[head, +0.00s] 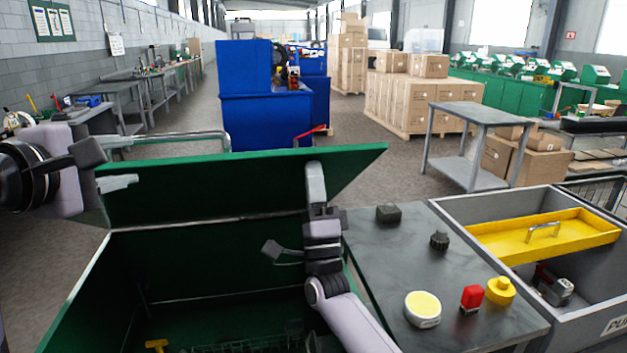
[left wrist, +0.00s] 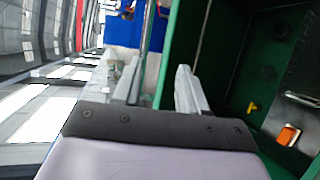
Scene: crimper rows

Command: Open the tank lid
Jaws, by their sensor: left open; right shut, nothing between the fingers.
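The green tank lid (head: 240,185) stands raised and tilted at the back of the open green tank (head: 75,305). A metal bar handle (head: 175,138) shows behind its top edge. My left gripper (head: 117,162) is open at the lid's left end, one finger in front of its inner face. In the left wrist view the handle (left wrist: 145,40) and the green lid (left wrist: 182,40) lie close to the open fingers; contact is unclear. My right gripper (head: 316,182) is shut and empty, pointing up in front of the lid's right part.
Right of the tank, a grey bench (head: 385,270) carries a yellow-topped button (head: 423,308), a red block (head: 471,298) and dark knobs. A grey bin (head: 580,320) with a yellow tray (head: 545,236) stands beyond. A blue cabinet (head: 265,120) stands behind the lid.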

